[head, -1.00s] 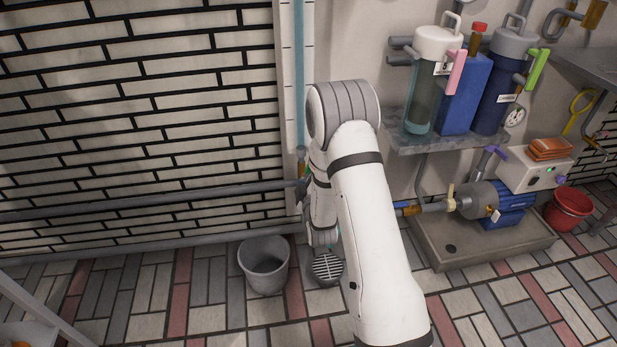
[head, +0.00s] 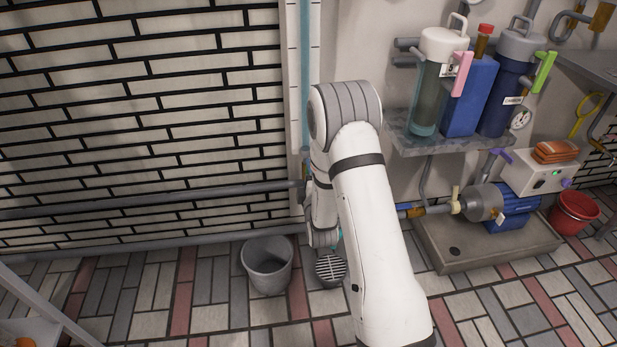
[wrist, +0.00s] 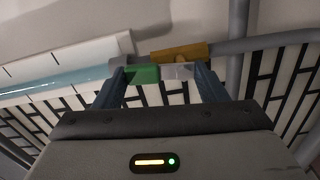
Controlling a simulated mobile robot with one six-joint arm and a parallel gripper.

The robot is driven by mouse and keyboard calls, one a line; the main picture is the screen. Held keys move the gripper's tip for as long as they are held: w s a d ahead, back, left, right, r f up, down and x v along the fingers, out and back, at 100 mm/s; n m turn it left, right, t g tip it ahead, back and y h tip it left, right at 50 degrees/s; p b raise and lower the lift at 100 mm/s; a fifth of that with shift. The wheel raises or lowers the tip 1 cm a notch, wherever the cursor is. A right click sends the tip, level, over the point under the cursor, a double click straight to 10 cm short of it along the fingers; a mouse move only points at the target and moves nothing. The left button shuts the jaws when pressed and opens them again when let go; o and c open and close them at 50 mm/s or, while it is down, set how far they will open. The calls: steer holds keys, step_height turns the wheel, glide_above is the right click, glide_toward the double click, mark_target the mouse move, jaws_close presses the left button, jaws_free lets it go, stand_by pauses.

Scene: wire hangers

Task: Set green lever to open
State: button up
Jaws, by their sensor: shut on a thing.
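The green lever (wrist: 143,74) shows in the wrist view between the two fingers of my gripper (wrist: 160,72), nearer the left finger. A pale grey piece (wrist: 178,71) lies beside it, towards the right finger. My gripper is shut on the green lever, its fingers standing apart around these parts. A brass fitting (wrist: 180,53) is just behind the lever, in line with a grey pipe (wrist: 245,45). In the head view my arm hides the gripper and the lever.
A clear tube with bluish content (wrist: 65,75) runs left of the fitting. In the head view, a grey bucket (head: 267,265) and a floor drain (head: 331,270) are below my arm. Filter canisters with a pink handle (head: 462,74) and a light green handle (head: 544,72) stand right.

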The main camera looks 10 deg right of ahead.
steer(key=o, duration=1)
steer(key=shift+s+p, duration=1.15)
steer(key=shift+s, duration=2.75)
steer(key=shift+c, duration=0.2)
